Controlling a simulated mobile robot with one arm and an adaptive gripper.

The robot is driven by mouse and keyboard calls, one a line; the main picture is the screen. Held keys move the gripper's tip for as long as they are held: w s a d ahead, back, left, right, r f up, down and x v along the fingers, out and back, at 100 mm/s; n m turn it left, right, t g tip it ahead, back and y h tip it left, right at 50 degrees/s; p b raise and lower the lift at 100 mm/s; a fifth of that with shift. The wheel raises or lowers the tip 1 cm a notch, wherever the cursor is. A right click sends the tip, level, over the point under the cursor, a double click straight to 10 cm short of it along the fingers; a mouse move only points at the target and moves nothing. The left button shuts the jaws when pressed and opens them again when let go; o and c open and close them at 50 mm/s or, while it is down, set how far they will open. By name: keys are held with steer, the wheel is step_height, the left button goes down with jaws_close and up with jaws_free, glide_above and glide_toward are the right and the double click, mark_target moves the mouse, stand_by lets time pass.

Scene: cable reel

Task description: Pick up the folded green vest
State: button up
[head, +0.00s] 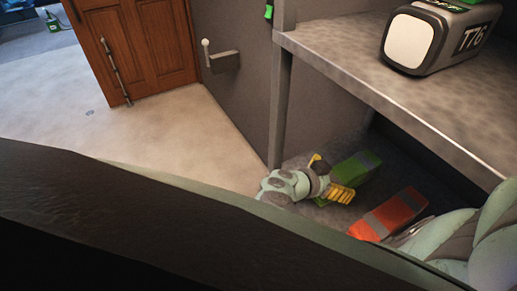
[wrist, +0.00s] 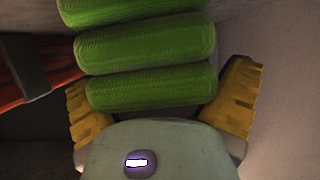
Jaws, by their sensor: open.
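In the wrist view the vest (wrist: 148,45) shows as several stacked green folds. My gripper (head: 329,177) is at the vest's near left end, its yellow fingers spread. In the wrist view one finger is on each side of the nearest fold, so the vest's end lies between them or just ahead. I cannot tell whether either finger touches it. The gripper is open, and part of the vest's near end is hidden behind it.
A folded orange vest (head: 390,213) with a grey band lies to the right of the green one. Open floor lies further left.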

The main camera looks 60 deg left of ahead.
steer(key=c, duration=1.3)
steer(key=shift+r, duration=0.15)
